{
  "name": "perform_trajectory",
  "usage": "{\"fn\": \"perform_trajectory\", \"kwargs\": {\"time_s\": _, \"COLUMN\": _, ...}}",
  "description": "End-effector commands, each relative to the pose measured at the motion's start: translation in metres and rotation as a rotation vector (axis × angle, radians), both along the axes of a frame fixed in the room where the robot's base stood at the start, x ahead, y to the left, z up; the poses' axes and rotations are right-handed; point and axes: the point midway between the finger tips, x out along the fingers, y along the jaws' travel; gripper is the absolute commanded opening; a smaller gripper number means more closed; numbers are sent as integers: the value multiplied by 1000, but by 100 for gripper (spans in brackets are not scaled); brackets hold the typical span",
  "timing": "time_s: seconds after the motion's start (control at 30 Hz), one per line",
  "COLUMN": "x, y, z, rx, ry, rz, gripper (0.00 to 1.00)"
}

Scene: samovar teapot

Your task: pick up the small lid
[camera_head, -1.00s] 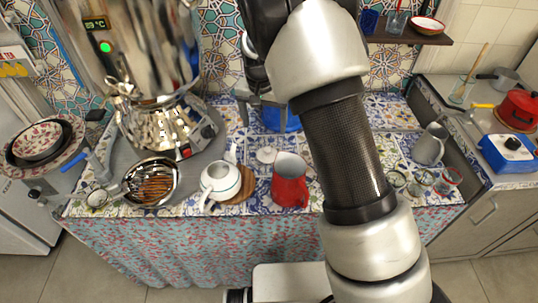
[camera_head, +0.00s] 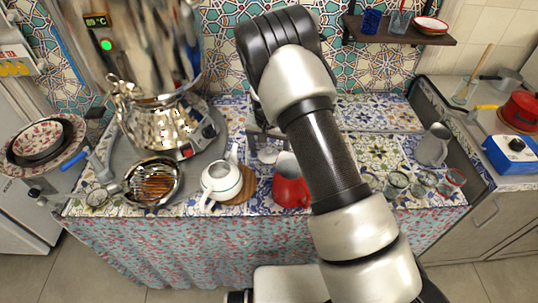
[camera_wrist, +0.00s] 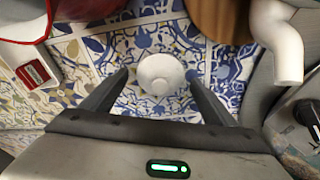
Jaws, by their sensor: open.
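The small lid (camera_head: 267,155) is white and round with a raised knob. It lies on the patterned tile counter between the white teapot (camera_head: 220,182) and the red pitcher (camera_head: 290,182). In the wrist view the lid (camera_wrist: 160,74) appears between my two fingertips, with a gap on each side. My gripper (camera_wrist: 157,75) is open and empty, pointing down at the lid. In the head view my gripper (camera_head: 267,138) is just behind the lid, partly hidden by my arm. I cannot tell its exact height above the counter.
The red pitcher (camera_wrist: 22,22) and a small red box (camera_wrist: 37,70) are left in the wrist view. A wooden board (camera_wrist: 218,18) and white spout (camera_wrist: 278,42) are at the upper right. The large samovar (camera_head: 160,125) stands left; several glasses (camera_head: 424,183) stand right.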

Motion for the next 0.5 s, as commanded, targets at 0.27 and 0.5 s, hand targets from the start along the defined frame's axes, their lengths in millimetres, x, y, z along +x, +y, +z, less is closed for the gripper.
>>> {"fn": "perform_trajectory", "kwargs": {"time_s": 0.27, "x": 1, "y": 0, "z": -2, "rx": 0, "ry": -1, "rz": 0, "gripper": 77}}
{"fn": "perform_trajectory", "kwargs": {"time_s": 0.5, "x": 1, "y": 0, "z": -2, "rx": 0, "ry": -1, "rz": 0, "gripper": 37}}
